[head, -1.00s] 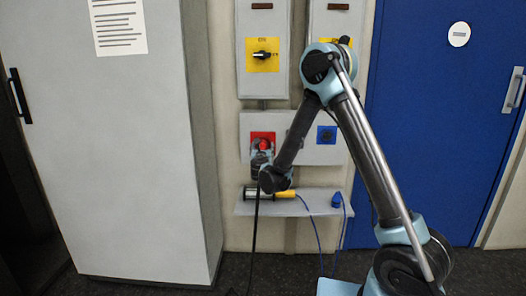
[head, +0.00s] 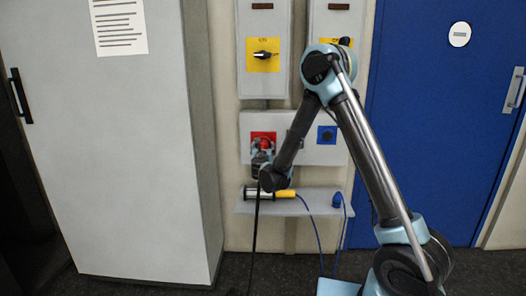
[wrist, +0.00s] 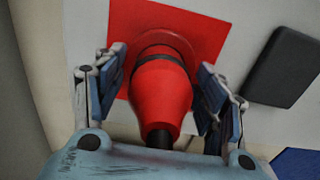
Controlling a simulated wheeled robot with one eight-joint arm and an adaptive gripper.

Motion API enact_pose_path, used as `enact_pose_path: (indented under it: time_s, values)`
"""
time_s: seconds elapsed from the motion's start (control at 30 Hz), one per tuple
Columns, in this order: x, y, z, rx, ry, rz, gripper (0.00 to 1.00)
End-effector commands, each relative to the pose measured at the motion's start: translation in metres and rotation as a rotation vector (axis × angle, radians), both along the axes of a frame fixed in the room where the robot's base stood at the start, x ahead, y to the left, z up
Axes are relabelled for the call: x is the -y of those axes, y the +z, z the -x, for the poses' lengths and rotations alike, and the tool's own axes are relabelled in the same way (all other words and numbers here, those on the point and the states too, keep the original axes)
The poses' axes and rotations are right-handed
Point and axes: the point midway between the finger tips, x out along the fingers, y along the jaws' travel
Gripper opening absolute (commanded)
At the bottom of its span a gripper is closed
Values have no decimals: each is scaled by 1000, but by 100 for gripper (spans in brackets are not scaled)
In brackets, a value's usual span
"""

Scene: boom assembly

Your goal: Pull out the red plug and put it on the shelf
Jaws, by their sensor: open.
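The red plug (wrist: 160,92) sits in its socket on a red square plate (wrist: 205,28) in the wrist view, with a dark cable at its near end. In the head view the red plate (head: 263,136) is on the left of the grey socket box. My gripper (wrist: 160,80) is open, with one finger on each side of the plug and a gap visible on both sides. In the head view my gripper (head: 262,152) is in front of the red plate and hides most of the plug. The grey shelf (head: 270,208) is on the wall below the box.
On the shelf lie a yellow-and-black cylindrical object (head: 272,193) and a blue plug (head: 337,200) with a blue cable. A blue socket (head: 327,134) is right of the red one. A tall grey cabinet (head: 140,160) stands left, a blue door (head: 430,120) right.

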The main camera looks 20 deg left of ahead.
Motion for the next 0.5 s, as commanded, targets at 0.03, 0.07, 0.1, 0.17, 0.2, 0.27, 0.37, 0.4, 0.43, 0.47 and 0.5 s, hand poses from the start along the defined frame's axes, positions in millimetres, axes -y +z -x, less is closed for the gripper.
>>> enact_pose_path:
  time_s: [0.03,0.07,0.1,0.17,0.2,0.27,0.37,0.4,0.43,0.47,0.5]
  values:
    - [0,0,0,0,0,0,65]
    - [0,0,0,0,0,0,65]
    - [0,0,0,0,0,0,65]
    - [0,0,0,0,0,0,65]
    - [0,0,0,0,0,0,65]
    - [0,0,0,0,0,0,58]
    - [0,0,0,0,0,0,36]
    - [0,0,0,0,0,0,26]
    - [0,0,0,0,0,0,20]
    - [0,0,0,0,-1,0,13]
    - [0,0,0,0,-1,0,5]
